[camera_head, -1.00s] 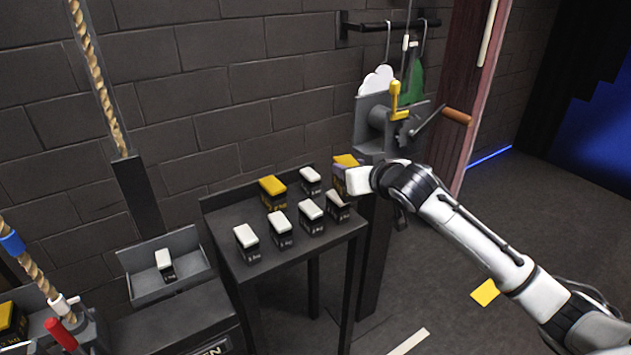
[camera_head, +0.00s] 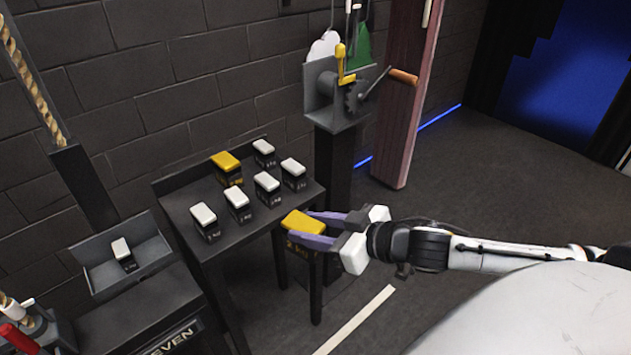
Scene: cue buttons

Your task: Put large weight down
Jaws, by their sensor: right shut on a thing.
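My right gripper (camera_head: 325,228) is shut on a large weight (camera_head: 303,222), a dark block with a yellow top. The purple fingers lie on either side of it. The weight is held just off the table's right front corner, apart from the tabletop as far as I can see. Another large yellow-topped weight (camera_head: 227,165) stands at the back of the dark table (camera_head: 225,236). My left gripper is not in view.
Several small white-topped weights, such as one at the front left (camera_head: 204,215), stand on the table. A grey tray (camera_head: 95,280) at left holds one small weight (camera_head: 122,249). A crank mechanism (camera_head: 340,85) stands behind the table. Floor at right is open.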

